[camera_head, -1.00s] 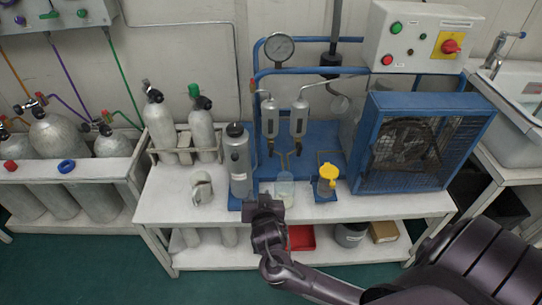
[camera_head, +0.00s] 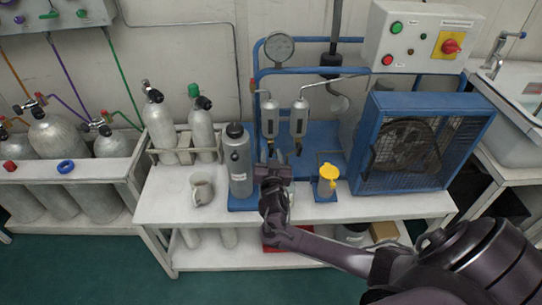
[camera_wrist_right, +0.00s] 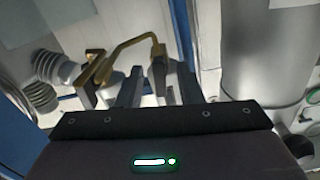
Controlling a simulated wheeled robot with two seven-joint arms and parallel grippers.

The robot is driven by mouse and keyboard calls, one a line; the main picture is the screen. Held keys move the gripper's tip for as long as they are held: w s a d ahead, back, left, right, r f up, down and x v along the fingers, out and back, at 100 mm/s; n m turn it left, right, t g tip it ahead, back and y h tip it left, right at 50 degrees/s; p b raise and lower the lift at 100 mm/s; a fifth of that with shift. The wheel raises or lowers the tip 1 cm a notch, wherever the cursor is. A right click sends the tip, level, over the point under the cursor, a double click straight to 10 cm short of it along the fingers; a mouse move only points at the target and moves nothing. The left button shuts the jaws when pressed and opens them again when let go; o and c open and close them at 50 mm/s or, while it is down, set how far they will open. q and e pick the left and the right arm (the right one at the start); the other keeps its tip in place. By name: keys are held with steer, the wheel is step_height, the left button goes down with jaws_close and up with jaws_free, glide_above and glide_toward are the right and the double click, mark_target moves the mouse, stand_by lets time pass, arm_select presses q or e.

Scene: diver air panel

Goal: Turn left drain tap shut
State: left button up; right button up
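Two silver separators hang side by side at the middle of the bench in the head view, the left one (camera_head: 270,117) and the right one (camera_head: 299,117). The left drain tap (camera_head: 270,148) is at the bottom of the left one, just above my right gripper (camera_head: 272,168). In the right wrist view, the right gripper's fingers (camera_wrist_right: 160,88) are apart, with a small dark tap-like part (camera_wrist_right: 159,70) between them. I cannot tell whether they touch it. A bent brass tube (camera_wrist_right: 125,46) is beside them. My left gripper is not in view.
A grey cylinder (camera_head: 237,162) stands close left of the right gripper. A yellow-topped container (camera_head: 328,180) and a blue caged fan (camera_head: 415,145) are to the right. A mug (camera_head: 201,190) is on the white bench (camera_head: 170,207). My arm hides part of the lower shelf.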

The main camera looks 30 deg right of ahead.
jaws_close()
